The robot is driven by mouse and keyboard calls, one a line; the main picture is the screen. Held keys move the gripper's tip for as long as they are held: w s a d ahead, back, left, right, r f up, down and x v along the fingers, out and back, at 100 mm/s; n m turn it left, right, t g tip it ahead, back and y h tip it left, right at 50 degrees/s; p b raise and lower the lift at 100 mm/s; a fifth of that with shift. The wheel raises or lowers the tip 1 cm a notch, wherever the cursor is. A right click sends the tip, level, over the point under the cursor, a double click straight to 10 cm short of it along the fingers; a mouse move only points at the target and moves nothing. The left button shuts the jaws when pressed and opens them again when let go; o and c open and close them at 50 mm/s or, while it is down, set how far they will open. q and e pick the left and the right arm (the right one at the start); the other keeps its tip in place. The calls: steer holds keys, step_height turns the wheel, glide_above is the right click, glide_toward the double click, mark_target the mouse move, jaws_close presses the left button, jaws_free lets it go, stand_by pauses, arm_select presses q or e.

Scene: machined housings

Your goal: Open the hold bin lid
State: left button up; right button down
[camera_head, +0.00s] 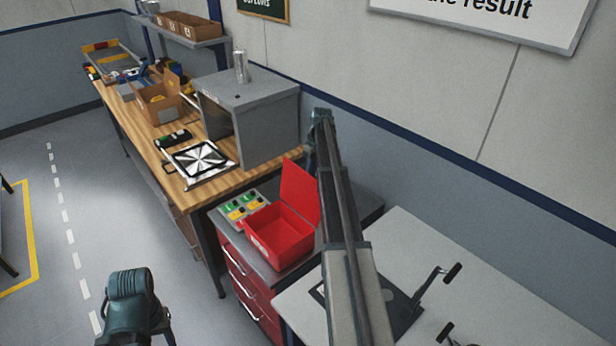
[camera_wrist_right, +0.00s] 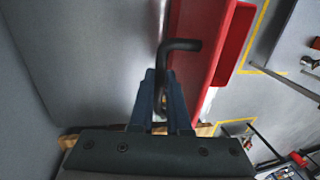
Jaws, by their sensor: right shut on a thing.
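The red hold bin (camera_head: 280,235) stands on top of a drawer cabinet in the head view. Its red lid (camera_head: 297,190) is swung up and stands roughly upright at the bin's back right side, so the inside shows. My right arm reaches up past the lid and hides part of it. In the right wrist view my right gripper (camera_wrist_right: 163,95) is shut on a dark bent handle (camera_wrist_right: 182,45) on the red lid (camera_wrist_right: 205,50). In the head view the right jaws are hidden. Only a part of my left arm shows at bottom left, without its jaws.
A tray of green and yellow parts (camera_head: 243,207) sits left of the bin. A grey box-like cabinet (camera_head: 255,120) stands on the wooden bench (camera_head: 185,190) behind. A light table (camera_head: 470,275) with dark clamps is at right.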

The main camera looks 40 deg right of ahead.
steer(key=shift+w+d+f, duration=0.15)
steer(key=shift+d, duration=0.2)
steer(key=shift+w, duration=0.1)
steer(key=c, duration=0.9)
jaws_free()
steer(key=d+r+p, duration=0.1)
steer(key=r+p, duration=0.8)
steer(key=d+r+p, duration=0.1)
steer(key=r+p, duration=0.3)
steer(key=shift+d+r, duration=0.3)
steer(key=shift+d, duration=0.05)
